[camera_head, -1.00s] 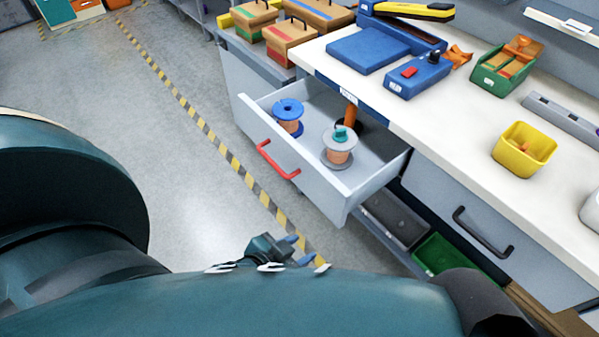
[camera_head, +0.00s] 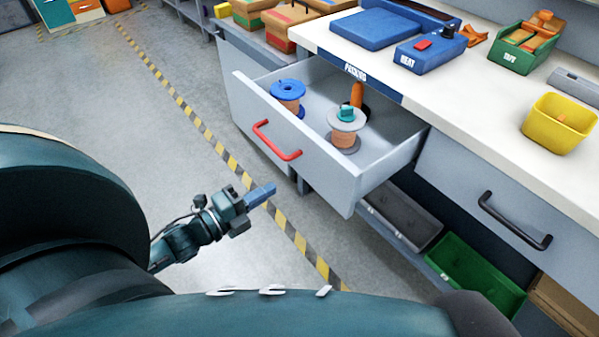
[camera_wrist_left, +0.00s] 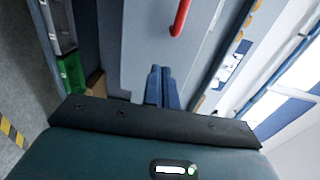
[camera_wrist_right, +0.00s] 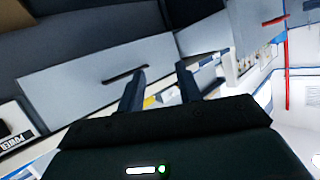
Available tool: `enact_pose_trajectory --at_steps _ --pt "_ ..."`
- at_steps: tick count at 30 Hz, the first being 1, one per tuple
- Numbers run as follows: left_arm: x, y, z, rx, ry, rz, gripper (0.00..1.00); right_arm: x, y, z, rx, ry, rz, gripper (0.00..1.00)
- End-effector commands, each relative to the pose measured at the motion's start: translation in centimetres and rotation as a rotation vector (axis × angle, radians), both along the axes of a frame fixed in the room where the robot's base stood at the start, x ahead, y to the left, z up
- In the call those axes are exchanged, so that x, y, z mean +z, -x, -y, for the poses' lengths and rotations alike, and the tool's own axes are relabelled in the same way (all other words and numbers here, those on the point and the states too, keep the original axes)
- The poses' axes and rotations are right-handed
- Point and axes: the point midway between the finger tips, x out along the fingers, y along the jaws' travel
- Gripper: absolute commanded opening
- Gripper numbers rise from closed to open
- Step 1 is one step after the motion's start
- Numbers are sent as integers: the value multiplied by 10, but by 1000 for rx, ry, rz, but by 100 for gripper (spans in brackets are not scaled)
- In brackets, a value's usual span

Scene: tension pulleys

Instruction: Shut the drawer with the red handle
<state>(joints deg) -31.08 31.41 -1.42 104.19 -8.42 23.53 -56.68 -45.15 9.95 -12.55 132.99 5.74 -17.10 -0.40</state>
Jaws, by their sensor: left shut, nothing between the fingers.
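The grey drawer (camera_head: 300,150) with the red handle (camera_head: 277,141) is pulled out from under the white workbench (camera_head: 470,110). It holds a blue spool (camera_head: 288,92), a grey-flanged spool (camera_head: 345,128) and an orange piece (camera_head: 357,95). My left gripper (camera_head: 262,195) is shut and empty, in front of and lower in the picture than the drawer front, apart from it. In the left wrist view the shut fingers (camera_wrist_left: 162,85) point toward the drawer front (camera_wrist_left: 155,35), with the red handle (camera_wrist_left: 180,18) ahead. My right gripper (camera_wrist_right: 160,85) shows open and empty in the right wrist view.
A shut drawer with a black handle (camera_head: 513,220) is to the right. Below are a grey bin (camera_head: 403,220) and a green bin (camera_head: 475,275). A yellow bin (camera_head: 559,123) and blue device (camera_head: 430,50) stand on the bench. The floor left of the drawer is clear.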

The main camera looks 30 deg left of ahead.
Motion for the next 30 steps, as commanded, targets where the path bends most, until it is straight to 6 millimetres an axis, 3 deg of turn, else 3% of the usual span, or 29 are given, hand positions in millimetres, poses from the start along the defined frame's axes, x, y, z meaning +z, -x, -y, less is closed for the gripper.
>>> enact_pose_trajectory --at_steps 6,13,19,30 --pt "1 -46 18 0 2 4 0 -2 1 1 -1 2 5 35" --pt "1 -78 32 1 0 1 0 -1 2 2 -4 2 11 35" --pt "0 -88 36 1 0 -2 0 4 1 2 -6 1 25 35" --pt "0 -89 37 1 0 -2 0 3 1 3 -5 2 24 35"
